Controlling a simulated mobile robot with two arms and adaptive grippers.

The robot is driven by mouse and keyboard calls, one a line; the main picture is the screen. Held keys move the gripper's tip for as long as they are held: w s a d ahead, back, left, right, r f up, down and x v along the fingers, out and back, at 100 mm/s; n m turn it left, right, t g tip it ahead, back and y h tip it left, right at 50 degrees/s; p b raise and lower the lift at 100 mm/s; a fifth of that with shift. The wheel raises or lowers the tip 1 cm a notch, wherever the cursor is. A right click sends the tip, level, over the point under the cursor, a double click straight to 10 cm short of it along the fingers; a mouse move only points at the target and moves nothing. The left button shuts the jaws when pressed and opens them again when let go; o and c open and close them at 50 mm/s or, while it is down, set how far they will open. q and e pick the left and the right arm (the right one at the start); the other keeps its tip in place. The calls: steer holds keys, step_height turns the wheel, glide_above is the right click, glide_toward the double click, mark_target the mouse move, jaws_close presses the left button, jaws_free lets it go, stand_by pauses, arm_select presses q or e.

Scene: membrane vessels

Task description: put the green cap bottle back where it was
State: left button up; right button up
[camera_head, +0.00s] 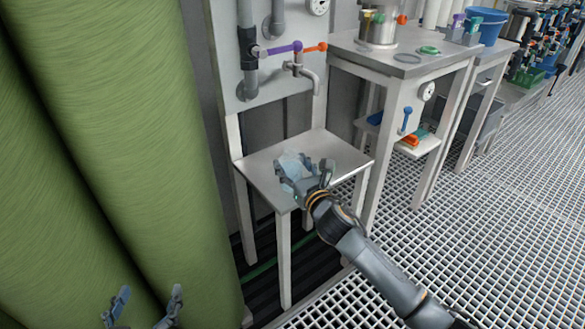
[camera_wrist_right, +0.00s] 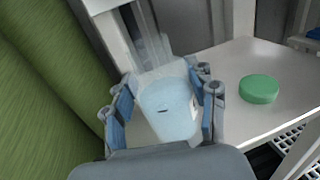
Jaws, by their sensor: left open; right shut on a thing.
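A clear, pale blue bottle (camera_wrist_right: 168,108) sits between the fingers of my right gripper (camera_wrist_right: 163,104) in the right wrist view. No cap shows on the part of it that I see. In the head view the bottle (camera_head: 291,163) is a small pale shape, partly hidden by my right gripper (camera_head: 305,177), over the low steel table. A round green cap (camera_wrist_right: 259,89) lies apart from the bottle on the table top in the wrist view. I cannot make the cap out in the head view. My left gripper (camera_head: 143,308) is open and empty at the lower left.
The low table (camera_head: 345,157) stands under a tap (camera_head: 304,72) with purple and orange handles. A higher bench (camera_head: 440,62) with a metal vessel (camera_head: 379,25) and a green ring (camera_head: 429,50) is to its right. Large green cylinders (camera_head: 110,130) fill the left. Grating floor (camera_head: 480,210) is clear.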

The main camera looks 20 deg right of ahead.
arm_select(q)
steer(key=shift+r, duration=0.15)
arm_select(e)
steer(key=o, duration=1.5)
steer(key=shift+f, duration=0.1)
arm_select(q)
steer(key=shift+w+r, duration=0.1)
steer(key=shift+r, duration=0.1)
